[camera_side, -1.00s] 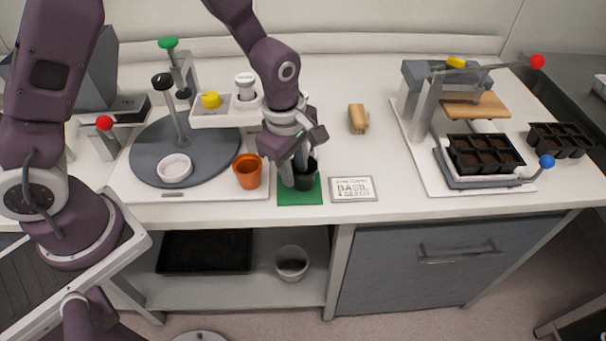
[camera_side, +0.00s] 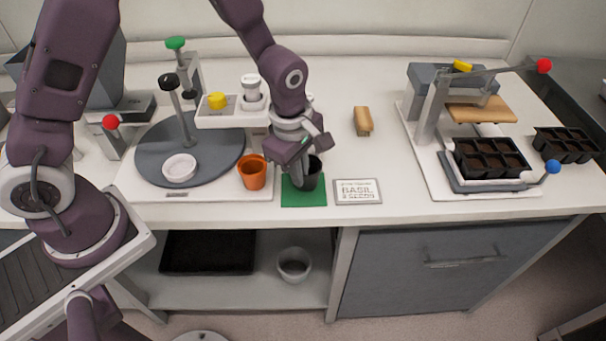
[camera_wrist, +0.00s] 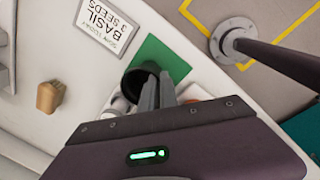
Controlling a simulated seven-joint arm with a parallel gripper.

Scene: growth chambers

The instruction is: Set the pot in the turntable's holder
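The black pot (camera_side: 314,174) stands upright on the green mat (camera_side: 304,199); it also shows in the wrist view (camera_wrist: 131,82). My gripper (camera_side: 300,184) is down at the pot, its fingers close together at the rim. In the wrist view the fingers (camera_wrist: 158,90) straddle the pot's wall and look shut on it; the tips are partly hidden. The grey round turntable (camera_side: 216,162) lies to the left, with a white ring-shaped holder (camera_side: 180,168) on its near side, which looks empty.
An orange pot (camera_side: 252,173) stands between turntable and mat. A post with a black knob (camera_side: 169,81) rises from the turntable. A white raised tray (camera_side: 232,114) stands behind. A BASIL sign (camera_side: 358,191) is right of the mat. A wooden block (camera_side: 363,121) lies farther back.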

